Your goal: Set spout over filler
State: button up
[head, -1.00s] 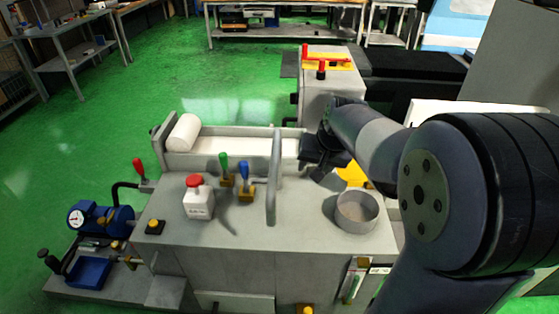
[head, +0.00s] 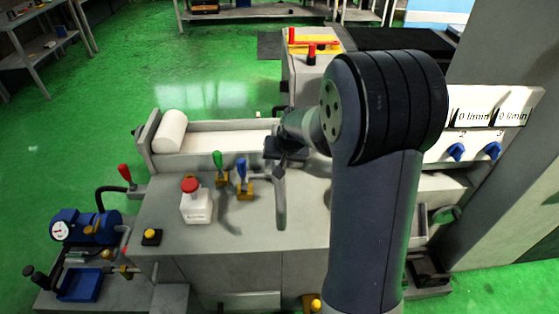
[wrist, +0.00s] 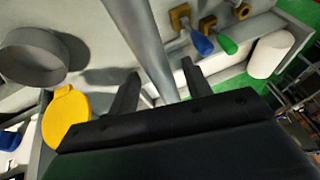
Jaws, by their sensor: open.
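The spout appears to be the grey bent pipe (head: 281,203) rising over the grey machine top. It also shows in the wrist view (wrist: 143,40), running down between my fingers. My gripper (head: 284,148) is at the pipe's upper far end. In the wrist view my gripper (wrist: 160,86) is open, one finger on each side of the pipe; I cannot tell whether either touches it. The filler appears to be the round grey open collar (wrist: 34,58) at the left of the wrist view, with a yellow lid (wrist: 67,118) beside it. My arm hides the collar in the head view.
Green (head: 217,160) and blue (head: 241,170) levers and a red-topped stop button (head: 191,186) stand left of the pipe. A white roll (head: 171,131) lies in the trough behind. A panel with blue knobs (head: 456,151) is at the right.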

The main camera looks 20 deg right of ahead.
jog(key=shift+c, duration=0.5)
grip_shut()
jog(key=shift+d, duration=0.1)
jog(key=w+d+n+g+y, duration=0.1)
jog(key=w+d+n, duration=0.2)
jog(key=d+n, duration=0.3)
jog(key=w+d+n+g+y, duration=0.2)
jog(key=w+d+n, duration=0.2)
jog(key=d, duration=0.8)
jog(key=shift+d+n+g+y+b, duration=0.2)
jog(key=shift+n+g+y+b, duration=0.15)
jog(key=shift+n, duration=0.85)
jog(key=shift+w, duration=0.15)
